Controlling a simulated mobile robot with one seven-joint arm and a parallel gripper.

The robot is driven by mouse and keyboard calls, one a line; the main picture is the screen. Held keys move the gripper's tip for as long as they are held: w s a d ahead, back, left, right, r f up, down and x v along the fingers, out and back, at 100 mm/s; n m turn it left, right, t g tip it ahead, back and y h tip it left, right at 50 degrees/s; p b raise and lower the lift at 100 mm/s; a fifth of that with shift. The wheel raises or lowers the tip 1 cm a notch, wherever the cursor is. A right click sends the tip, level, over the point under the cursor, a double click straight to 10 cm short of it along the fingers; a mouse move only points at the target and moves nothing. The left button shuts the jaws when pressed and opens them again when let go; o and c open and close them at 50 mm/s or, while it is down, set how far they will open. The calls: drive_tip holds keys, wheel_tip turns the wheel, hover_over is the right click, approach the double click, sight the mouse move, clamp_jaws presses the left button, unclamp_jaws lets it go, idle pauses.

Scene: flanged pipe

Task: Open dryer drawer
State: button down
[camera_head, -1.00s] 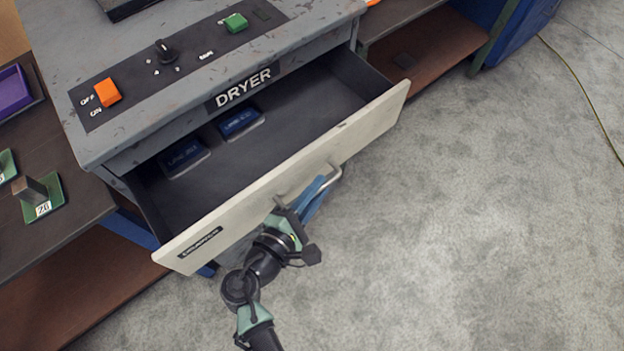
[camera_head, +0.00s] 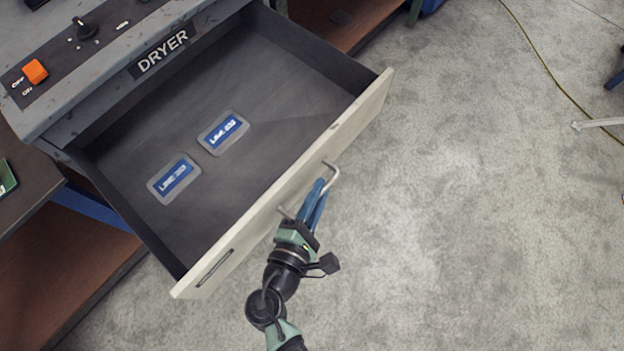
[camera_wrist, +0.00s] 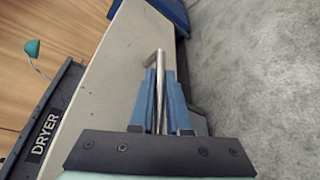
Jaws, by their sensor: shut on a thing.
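The dryer drawer (camera_head: 290,195) is pulled well out of the grey dryer cabinet, which carries a DRYER label (camera_head: 160,52). Its cream front panel faces the open floor. A metal bar handle (camera_head: 331,173) is on that panel and also shows in the wrist view (camera_wrist: 160,62). My gripper (camera_head: 318,190) is shut on the handle, its blue fingers on either side of the bar (camera_wrist: 160,95). Two clear cases with blue labels (camera_head: 223,132) (camera_head: 174,178) lie flat on the dark drawer floor.
An orange switch (camera_head: 35,71) and a black knob (camera_head: 84,30) are on the dryer's top panel. A workbench with a brown lower shelf (camera_head: 60,265) stands at the left. The concrete floor (camera_head: 460,200) in front of the drawer is clear; a yellow cable (camera_head: 540,55) runs at right.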

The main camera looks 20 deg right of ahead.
drive_tip(key=shift+s, duration=0.1)
idle(0.3)
drive_tip(key=c, duration=0.9)
unclamp_jaws()
drive_tip(key=v, duration=1.3)
